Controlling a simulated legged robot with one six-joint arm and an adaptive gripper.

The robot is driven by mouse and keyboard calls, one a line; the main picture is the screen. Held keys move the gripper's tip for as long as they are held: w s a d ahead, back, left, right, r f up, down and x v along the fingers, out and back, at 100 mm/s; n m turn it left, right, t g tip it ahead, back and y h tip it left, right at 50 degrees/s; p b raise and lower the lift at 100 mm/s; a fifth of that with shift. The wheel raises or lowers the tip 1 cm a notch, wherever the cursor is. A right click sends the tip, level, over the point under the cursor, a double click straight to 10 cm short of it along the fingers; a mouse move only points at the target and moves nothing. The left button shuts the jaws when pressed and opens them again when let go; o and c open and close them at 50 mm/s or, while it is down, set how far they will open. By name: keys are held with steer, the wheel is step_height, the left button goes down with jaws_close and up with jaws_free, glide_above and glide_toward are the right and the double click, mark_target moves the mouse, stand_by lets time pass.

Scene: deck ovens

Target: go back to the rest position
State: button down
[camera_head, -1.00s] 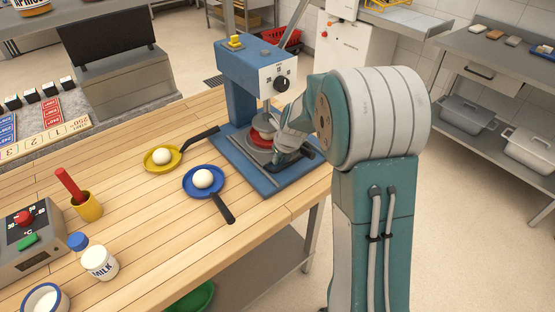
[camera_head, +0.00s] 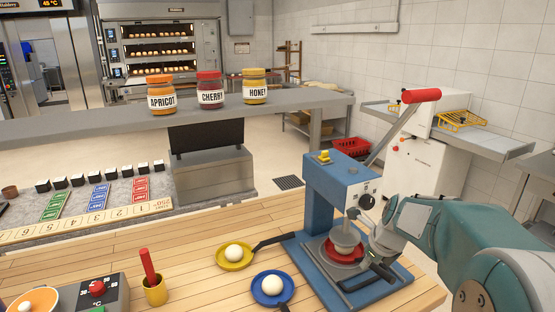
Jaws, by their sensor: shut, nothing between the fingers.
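My gripper (camera_head: 382,268) is at the right, beside the blue press (camera_head: 327,205) on the wooden table. It is shut, with nothing seen held in it. My arm reaches in from the lower right. Under the press head, a red dish (camera_head: 330,252) sits on the press's plate with a pale, rounded piece above it. My gripper is close to the right side of this plate; I cannot tell whether it touches. The press's red-handled lever (camera_head: 421,96) points up to the right.
A yellow pan (camera_head: 221,262) and a blue pan (camera_head: 258,296) each hold a white ball, left of the press. A yellow cup (camera_head: 155,293) holds a red-handled tool. Jars (camera_head: 210,97) stand on a raised shelf. A control box (camera_head: 115,290) is at the lower left.

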steer(key=s+a+r+n, duration=0.2)
steer(key=s+a+n, duration=0.1)
steer(key=s+n, duration=0.5)
steer(key=s+a+r+n+t+h, duration=0.1)
steer(key=s+a+r+n, duration=0.1)
steer(key=s+n, duration=0.6)
steer(key=s+a+r+n, duration=0.2)
steer(key=s+a+n, duration=0.3)
steer(key=s+n, duration=0.3)
steer(key=n, duration=0.4)
steer(key=shift+s+r+n+h, duration=0.25)
steer(key=shift+s+n+h, duration=0.05)
steer(key=shift+s+n, duration=0.1)
